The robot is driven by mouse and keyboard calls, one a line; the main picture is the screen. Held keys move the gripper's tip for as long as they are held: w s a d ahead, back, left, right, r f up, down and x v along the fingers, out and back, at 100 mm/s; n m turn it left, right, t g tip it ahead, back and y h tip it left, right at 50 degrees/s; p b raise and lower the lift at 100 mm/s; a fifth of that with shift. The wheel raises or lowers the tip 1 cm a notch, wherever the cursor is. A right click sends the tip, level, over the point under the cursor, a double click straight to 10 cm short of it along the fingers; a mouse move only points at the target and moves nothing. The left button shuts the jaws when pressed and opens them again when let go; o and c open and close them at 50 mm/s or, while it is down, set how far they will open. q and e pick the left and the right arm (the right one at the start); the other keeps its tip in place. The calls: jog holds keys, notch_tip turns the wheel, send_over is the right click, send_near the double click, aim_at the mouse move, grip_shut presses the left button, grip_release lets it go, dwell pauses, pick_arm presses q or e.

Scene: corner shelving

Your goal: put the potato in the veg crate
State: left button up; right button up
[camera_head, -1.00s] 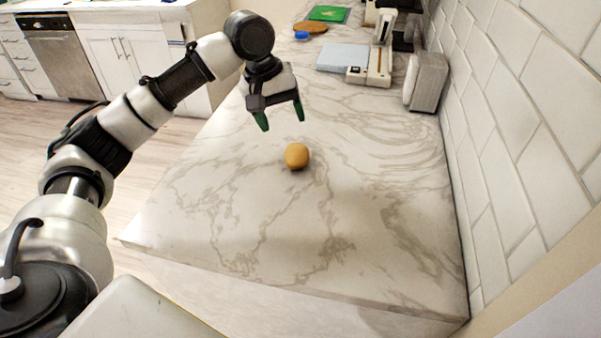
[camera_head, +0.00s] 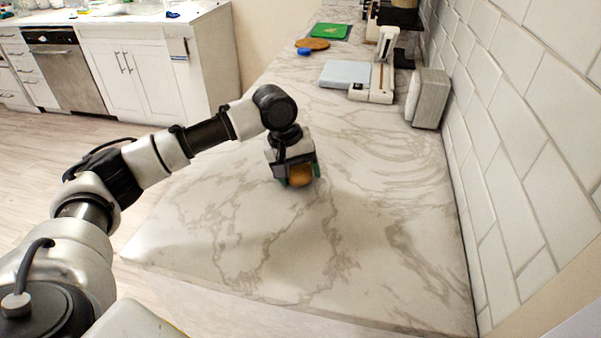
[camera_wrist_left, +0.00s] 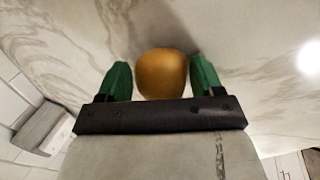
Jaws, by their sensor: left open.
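The potato (camera_head: 300,176) is a small brown, rounded thing on the marble counter. In the head view my left gripper (camera_head: 301,178) is lowered over it and partly hides it. In the left wrist view the potato (camera_wrist_left: 162,74) sits between the two green fingers of my left gripper (camera_wrist_left: 162,80). The fingers are open, with a gap on each side of the potato. My right gripper is not in view. No veg crate shows in these frames.
The marble counter (camera_head: 300,245) is clear around the potato. A white tiled wall (camera_head: 510,130) runs along its right side. A grey box (camera_head: 429,98), a white appliance (camera_head: 378,82), a green board (camera_head: 330,30) and a blue item (camera_head: 305,51) stand or lie farther back.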

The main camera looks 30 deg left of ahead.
pick_arm(q)
jog(key=c, duration=0.8)
